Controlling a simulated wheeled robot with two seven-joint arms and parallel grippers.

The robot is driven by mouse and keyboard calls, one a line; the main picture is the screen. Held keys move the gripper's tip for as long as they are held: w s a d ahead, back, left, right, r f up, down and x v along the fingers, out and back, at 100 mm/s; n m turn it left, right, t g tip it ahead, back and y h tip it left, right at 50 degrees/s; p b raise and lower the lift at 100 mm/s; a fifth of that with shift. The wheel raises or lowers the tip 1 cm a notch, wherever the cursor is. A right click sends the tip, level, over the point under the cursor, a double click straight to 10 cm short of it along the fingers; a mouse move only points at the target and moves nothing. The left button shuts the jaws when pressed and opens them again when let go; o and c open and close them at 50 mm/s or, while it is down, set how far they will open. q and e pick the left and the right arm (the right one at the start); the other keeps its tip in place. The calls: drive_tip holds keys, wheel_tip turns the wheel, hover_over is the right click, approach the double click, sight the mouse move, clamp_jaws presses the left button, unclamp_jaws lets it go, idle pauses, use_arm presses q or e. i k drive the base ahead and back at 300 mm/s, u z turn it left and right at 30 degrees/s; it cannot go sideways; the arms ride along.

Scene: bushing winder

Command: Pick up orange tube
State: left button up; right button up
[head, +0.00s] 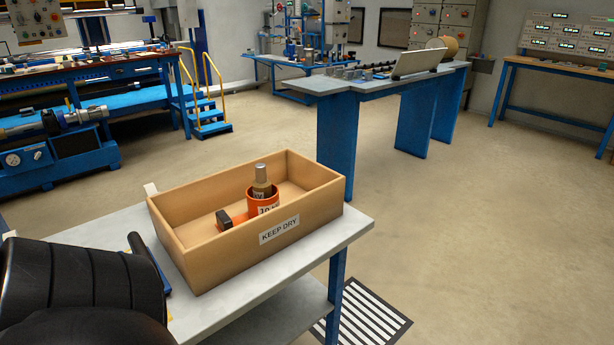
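An orange tube (263,202) stands upright inside the brown box (202,247) on the grey table. Its front bears a partly hidden label reading "10", and a brown cylinder with a grey top (261,180) rises out of its open end. Beside it on the left, an orange piece with a dark block at its end (224,219) shows in the box; its lower part is hidden by the box wall. A large black ribbed shape at the lower left looks like part of my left arm. Neither gripper's fingertips can be made out.
The box stands on a grey table (351,225) with blue legs and carries a "KEEP DRY" label. A dark bar with a blue edge (146,259) lies left of the box. A long blue-legged bench (345,84) stands behind. The floor on the right is clear.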

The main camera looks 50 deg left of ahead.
sight(256, 207)
drive_tip(key=i, duration=1.45)
drive_tip(key=u, duration=2.7)
